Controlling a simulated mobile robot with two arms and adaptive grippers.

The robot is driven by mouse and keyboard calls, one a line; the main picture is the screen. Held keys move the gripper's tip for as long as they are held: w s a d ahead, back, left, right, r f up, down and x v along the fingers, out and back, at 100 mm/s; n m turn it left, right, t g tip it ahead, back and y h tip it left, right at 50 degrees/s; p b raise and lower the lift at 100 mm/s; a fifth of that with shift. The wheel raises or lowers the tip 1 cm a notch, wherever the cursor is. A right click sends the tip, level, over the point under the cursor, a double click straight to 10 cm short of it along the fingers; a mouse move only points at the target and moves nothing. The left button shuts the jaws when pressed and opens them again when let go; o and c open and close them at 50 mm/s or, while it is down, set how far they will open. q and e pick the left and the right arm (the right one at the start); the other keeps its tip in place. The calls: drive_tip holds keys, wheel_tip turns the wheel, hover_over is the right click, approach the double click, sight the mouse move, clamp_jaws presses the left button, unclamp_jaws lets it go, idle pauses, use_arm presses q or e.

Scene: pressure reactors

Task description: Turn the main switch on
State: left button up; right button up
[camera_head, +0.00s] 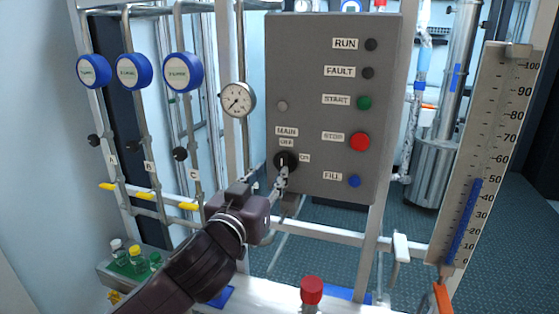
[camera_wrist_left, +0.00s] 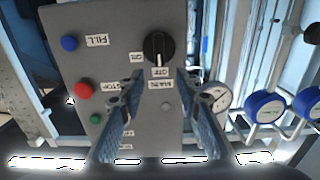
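The main switch is a round black knob (camera_head: 285,160) low on the left of the grey control panel (camera_head: 315,95). The label OFF is above it and ON is to its right. In the left wrist view, which is upside down, the knob (camera_wrist_left: 158,47) has a light line pointing toward the OFF label. My left gripper (camera_head: 283,178) is in front of the knob and partly overlaps its lower edge in the head view. In the wrist view its two fingers (camera_wrist_left: 160,82) are spread, with nothing between them, and the knob lies beyond the tips. My right gripper is not in view.
The panel also carries a green START button (camera_head: 363,102), a red STOP button (camera_head: 359,142) and a blue FILL button (camera_head: 354,181). A pressure gauge (camera_head: 237,99) sits just left of the panel. Pipes with blue round gauges (camera_head: 183,72) stand further left.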

sight(281, 160)
use_arm(q)
drive_tip(key=p+x, duration=0.1)
drive_tip(key=x, duration=0.5)
drive_tip(key=shift+p, duration=0.4)
drive_tip(key=shift+w+d, duration=0.15)
drive_tip(key=shift+w, duration=0.45)
drive_tip(key=shift+c, duration=0.3)
clamp_jaws()
